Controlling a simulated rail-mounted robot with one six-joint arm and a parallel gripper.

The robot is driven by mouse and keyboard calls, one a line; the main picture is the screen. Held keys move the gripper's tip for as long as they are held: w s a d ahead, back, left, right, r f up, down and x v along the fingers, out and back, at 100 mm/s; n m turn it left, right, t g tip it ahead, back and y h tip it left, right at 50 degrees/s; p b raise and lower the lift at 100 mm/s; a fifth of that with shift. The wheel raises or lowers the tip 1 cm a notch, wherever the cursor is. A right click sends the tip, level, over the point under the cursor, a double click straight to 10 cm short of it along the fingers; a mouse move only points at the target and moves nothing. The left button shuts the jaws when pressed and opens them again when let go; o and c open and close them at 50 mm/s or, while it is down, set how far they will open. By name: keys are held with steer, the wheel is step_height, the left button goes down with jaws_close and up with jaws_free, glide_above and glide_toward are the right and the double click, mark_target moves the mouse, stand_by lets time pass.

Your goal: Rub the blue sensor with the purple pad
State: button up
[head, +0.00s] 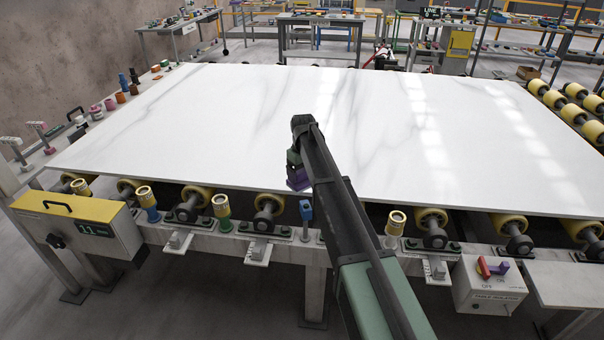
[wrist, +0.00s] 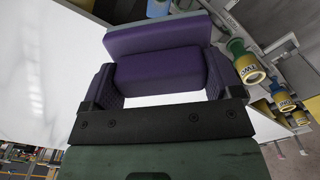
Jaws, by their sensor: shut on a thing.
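The purple pad (head: 297,182) is in my gripper (head: 294,164) near the slab's front edge, partly hidden by my arm in the head view. In the wrist view my gripper (wrist: 158,82) has a finger on each side of the purple pad (wrist: 155,68), shut on it. The blue sensor (head: 306,210) stands upright on the front rail, just below the pad in the head view. A blue part, seemingly the sensor (wrist: 157,8), shows beyond the pad at the top of the wrist view. I cannot tell how far apart pad and sensor are.
A large white marble slab (head: 240,120) lies on yellow rollers (head: 192,203). Yellow-topped fittings, one blue (head: 148,205) and one green (head: 222,212), stand along the front rail. A control box (head: 85,225) is at the left and a switch box (head: 490,285) at the right.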

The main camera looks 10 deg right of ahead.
mark_target(306, 189)
steer(key=shift+d+f+b, duration=0.3)
step_height(306, 189, down, 7)
steer(key=b, duration=0.7)
steer(key=shift+s+f, duration=0.1)
steer(key=shift+f, duration=0.1)
steer(key=shift+s+r, duration=0.15)
steer(key=shift+s, duration=0.5)
steer(key=shift+s+r, duration=0.15)
steer(key=shift+s, duration=1.15)
steer(key=shift+w+d, duration=0.15)
steer(key=shift+w, duration=1.75)
steer(key=shift+w+a+r+p, duration=0.25)
steer(key=shift+r+p, duration=0.1)
steer(key=shift+p, duration=0.1)
step_height(306, 189, up, 7)
steer(key=p, duration=0.6)
steer(key=shift+s+f+p, duration=0.1)
steer(key=shift+s+p, duration=0.05)
steer(key=shift+p, duration=0.25)
